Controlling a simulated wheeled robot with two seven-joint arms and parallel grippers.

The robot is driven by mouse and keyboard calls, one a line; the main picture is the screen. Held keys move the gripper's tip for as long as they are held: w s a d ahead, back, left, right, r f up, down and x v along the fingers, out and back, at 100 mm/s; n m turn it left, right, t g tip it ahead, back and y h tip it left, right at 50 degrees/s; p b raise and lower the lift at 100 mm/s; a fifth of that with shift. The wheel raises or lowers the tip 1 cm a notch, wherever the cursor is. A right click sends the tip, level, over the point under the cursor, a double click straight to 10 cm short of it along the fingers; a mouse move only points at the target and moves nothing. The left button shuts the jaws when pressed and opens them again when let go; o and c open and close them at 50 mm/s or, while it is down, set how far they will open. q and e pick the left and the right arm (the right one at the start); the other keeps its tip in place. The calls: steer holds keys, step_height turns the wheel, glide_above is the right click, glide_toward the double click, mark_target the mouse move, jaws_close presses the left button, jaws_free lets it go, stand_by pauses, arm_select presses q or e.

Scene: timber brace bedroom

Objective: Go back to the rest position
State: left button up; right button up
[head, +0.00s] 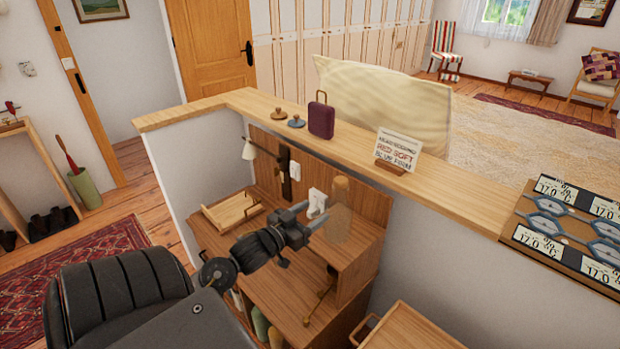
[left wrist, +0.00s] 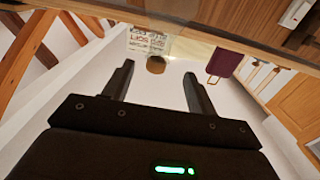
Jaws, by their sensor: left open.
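My right gripper is not in view.
The wooden ledge (head: 235,103) carries a purple tag-like block (head: 321,119), two small knobbed discs, a lettered sign (head: 398,150) and a dark display board (head: 565,235). Below are a lamp (head: 250,150), a small wooden tray (head: 232,212) and a black chair (head: 115,300).

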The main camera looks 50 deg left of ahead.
arm_select(q)
steer(key=shift+s, duration=0.1)
stand_by(0.5)
steer(key=s+d+f+g+y, duration=0.1)
steer(key=s+d+f+g, duration=0.7)
steer(key=f, duration=0.5)
steer(key=s+d+f+m+g+h, duration=0.1)
steer(key=s+d+f+g, duration=0.15)
steer(key=s+d, duration=0.4)
steer(key=s+d+f+m+g+h, duration=0.1)
steer(key=s+d+f+g, duration=0.1)
steer(key=s+d+g, duration=0.35)
steer(key=s+f+b, duration=0.1)
steer(key=s+f, duration=0.2)
steer(key=f, duration=1.2)
steer(key=s+f+b, duration=0.1)
steer(key=s+f, duration=0.1)
steer(key=f, duration=1.3)
steer(key=s+a+f+g, duration=0.1)
steer(key=s+a+f, duration=0.1)
steer(key=s+f, duration=1.2)
steer(key=shift+s+f+m+y, duration=0.3)
steer(key=shift+s, duration=0.45)
